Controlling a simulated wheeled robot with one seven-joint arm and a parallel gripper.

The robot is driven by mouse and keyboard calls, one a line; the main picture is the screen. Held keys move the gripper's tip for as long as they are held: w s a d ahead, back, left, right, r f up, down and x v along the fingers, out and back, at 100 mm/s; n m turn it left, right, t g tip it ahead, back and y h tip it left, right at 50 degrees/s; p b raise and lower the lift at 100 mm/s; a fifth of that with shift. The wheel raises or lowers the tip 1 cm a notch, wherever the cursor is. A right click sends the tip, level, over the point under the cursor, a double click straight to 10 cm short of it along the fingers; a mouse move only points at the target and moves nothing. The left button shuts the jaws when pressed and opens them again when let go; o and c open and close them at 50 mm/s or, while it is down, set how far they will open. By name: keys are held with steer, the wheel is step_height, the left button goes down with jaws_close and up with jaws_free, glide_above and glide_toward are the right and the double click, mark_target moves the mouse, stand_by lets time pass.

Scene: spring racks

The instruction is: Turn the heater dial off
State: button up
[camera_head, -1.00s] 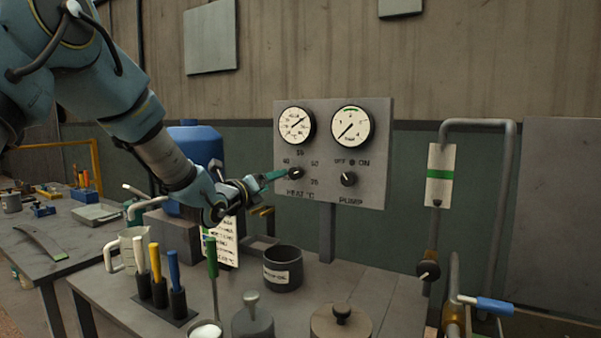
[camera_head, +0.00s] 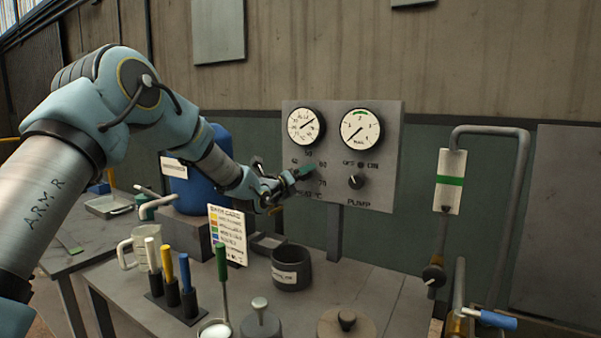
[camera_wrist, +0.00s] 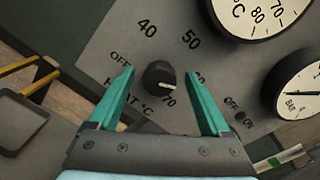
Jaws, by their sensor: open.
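The heater dial is a black knob with a pale pointer line, below the 40 and 50 marks on the grey panel (camera_head: 388,190). In the wrist view the dial (camera_wrist: 160,77) sits between and a little beyond the teal fingertips, its pointer turned to the right, toward the area above the 70 mark. An OFF mark is at its left. My gripper (camera_wrist: 168,80) is open around the dial's sides, with gaps on both sides. In the head view my gripper (camera_head: 294,178) hides most of the dial and part of the HEAT label.
The pump knob (camera_head: 356,182) is right of the heater dial, with two gauges above. A pipe with a blue-handled valve (camera_head: 492,319) is at right.

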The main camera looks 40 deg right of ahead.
steer(key=shift+c, duration=0.3)
steer(key=shift+f, duration=0.1)
jaws_close()
stand_by(0.4)
